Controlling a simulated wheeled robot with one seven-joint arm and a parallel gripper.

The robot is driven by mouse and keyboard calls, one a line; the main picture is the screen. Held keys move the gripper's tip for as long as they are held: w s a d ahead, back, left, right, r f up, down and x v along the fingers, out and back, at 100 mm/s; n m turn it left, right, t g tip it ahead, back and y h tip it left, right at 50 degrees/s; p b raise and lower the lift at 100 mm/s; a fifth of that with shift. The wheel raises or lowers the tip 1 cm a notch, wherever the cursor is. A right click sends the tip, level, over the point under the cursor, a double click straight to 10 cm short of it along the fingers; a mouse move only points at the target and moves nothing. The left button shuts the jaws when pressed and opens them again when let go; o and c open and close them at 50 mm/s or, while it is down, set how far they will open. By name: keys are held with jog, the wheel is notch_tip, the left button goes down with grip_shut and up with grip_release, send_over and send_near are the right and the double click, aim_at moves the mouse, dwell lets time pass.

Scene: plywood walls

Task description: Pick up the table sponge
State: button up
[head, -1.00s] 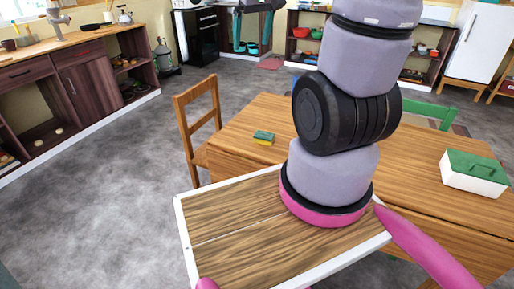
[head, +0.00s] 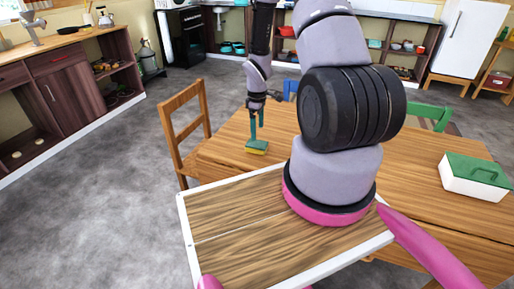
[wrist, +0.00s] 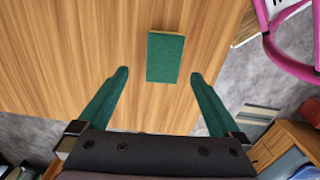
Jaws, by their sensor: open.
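The table sponge (head: 256,147) lies flat on the wooden table (head: 225,140) near its left edge, green on top with a yellow layer below. In the wrist view the sponge (wrist: 165,57) shows its green face, ahead of my fingertips and between their lines, a little right of centre. My gripper (head: 254,137) points down above the sponge in the head view. In the wrist view its two green fingers (wrist: 158,75) are spread wide with nothing between them. I cannot tell how high the fingertips are above the sponge.
A wooden chair (head: 183,125) stands at the table's left side. A white box with a green lid (head: 474,177) sits on the table's right part. A green chair (head: 431,117) stands behind the table. The tabletop around the sponge is clear.

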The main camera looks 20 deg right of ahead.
aim_at(257, 144)
jog(key=f, duration=0.8)
jog(key=shift+s+a, duration=0.2)
jog(key=shift+s, duration=0.05)
jog(key=shift+r, duration=0.1)
jog(key=c, duration=1.3)
jog(key=shift+r, duration=0.1)
notch_tip(257, 144, up, 10)
jog(key=shift+f, duration=0.1)
